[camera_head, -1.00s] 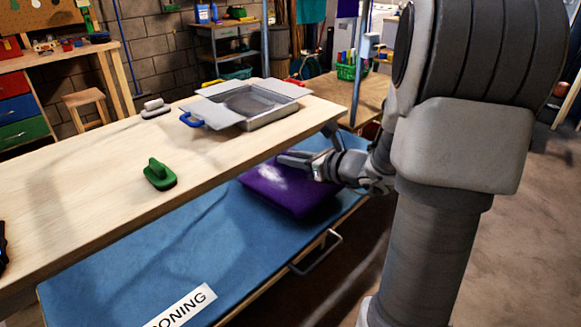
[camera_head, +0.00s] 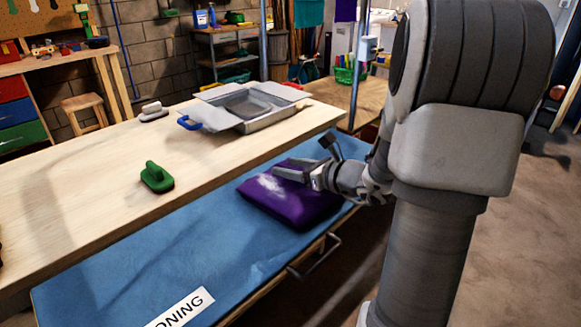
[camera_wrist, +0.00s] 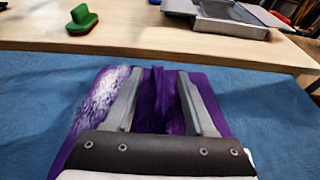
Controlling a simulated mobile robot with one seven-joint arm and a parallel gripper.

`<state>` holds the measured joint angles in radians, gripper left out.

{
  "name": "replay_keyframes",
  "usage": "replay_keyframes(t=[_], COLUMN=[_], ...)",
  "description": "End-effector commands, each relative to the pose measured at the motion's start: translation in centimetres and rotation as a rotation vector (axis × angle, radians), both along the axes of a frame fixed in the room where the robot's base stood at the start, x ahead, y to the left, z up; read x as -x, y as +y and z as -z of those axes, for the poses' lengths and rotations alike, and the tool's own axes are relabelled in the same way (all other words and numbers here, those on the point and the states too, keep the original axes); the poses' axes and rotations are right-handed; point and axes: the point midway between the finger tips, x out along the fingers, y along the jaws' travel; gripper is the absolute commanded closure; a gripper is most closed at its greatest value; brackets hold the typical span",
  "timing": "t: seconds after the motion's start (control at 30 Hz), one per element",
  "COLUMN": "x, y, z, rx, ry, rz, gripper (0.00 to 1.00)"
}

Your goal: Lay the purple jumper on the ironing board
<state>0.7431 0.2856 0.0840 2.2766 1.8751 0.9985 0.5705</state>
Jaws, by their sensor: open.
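The purple jumper (camera_head: 284,205) lies as a folded, flat bundle on the blue ironing board (camera_head: 120,255), near the board's right end. A pale patch shows on its top. My gripper (camera_head: 292,172) is over the jumper, reaching in from the right. In the wrist view the jumper (camera_wrist: 97,105) is below and around the two fingers (camera_wrist: 158,100). The fingers are apart, with a raised purple fold between them; I cannot tell whether they touch it. The jumper's far right corner is partly hidden by my gripper.
A wooden table (camera_head: 70,190) stands along the ironing board's far side, slightly higher. On it are a green-handled block (camera_head: 157,178), a grey block (camera_head: 153,111) and a metal tray (camera_head: 255,122). The board's left part, marked with a white label (camera_head: 180,309), is clear.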

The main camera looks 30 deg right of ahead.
Motion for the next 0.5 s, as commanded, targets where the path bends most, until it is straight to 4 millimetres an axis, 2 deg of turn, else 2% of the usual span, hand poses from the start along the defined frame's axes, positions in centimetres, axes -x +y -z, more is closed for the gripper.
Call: replay_keyframes(t=[0.07,0.17,0.5], x=[0.1,1.5,8.1], y=[0.0,-0.7,-3.0], z=[-0.5,-1.0,-3.2], rx=[0.0,0.001,0.001], ry=[0.0,0.0,0.0], rz=[0.001,0.004,0.004], gripper=[0.45,0.45,0.45])
